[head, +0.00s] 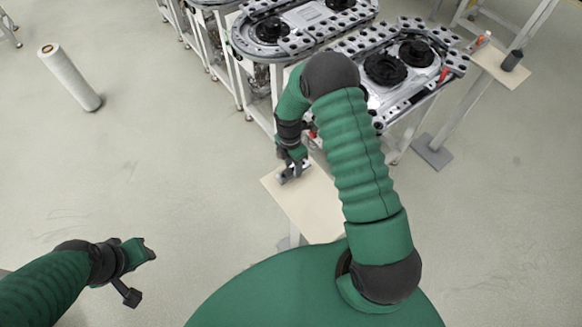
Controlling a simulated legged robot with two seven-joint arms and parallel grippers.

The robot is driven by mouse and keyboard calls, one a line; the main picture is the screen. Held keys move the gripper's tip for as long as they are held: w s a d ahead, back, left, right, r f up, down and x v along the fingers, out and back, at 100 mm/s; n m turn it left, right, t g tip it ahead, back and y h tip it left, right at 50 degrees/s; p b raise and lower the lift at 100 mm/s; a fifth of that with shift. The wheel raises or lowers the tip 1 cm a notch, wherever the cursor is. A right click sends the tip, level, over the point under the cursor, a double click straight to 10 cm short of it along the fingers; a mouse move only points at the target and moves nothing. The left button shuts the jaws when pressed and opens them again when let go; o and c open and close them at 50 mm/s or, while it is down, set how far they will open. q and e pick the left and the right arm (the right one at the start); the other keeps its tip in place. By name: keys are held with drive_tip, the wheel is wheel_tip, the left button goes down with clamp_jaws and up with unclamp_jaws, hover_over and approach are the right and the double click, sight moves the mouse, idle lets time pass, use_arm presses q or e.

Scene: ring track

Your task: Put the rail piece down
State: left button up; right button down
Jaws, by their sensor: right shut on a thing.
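My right gripper (291,168) is shut on a small dark grey rail piece (287,176). It is over the left part of a pale wooden board (311,208); I cannot tell whether the piece touches the board. My arm hides the board's right side. My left gripper (143,273) is at the lower left, over bare floor and away from the board. Its fingers are too small and turned to tell whether it is open or shut.
The ring track (285,50) on white frames stands beyond the board. A second board (513,72) at the upper right holds a dark cup (512,60). A white roll (70,77) is at the upper left.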

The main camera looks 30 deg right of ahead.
drive_tip(key=shift+w+a+f, duration=0.1)
drive_tip(key=shift+f, duration=0.6)
drive_tip(key=shift+a, duration=0.2)
drive_tip(key=shift+f, duration=0.15)
drive_tip(key=c, duration=0.9)
unclamp_jaws()
drive_tip(key=shift+d, duration=0.15)
drive_tip(key=shift+o, duration=0.2)
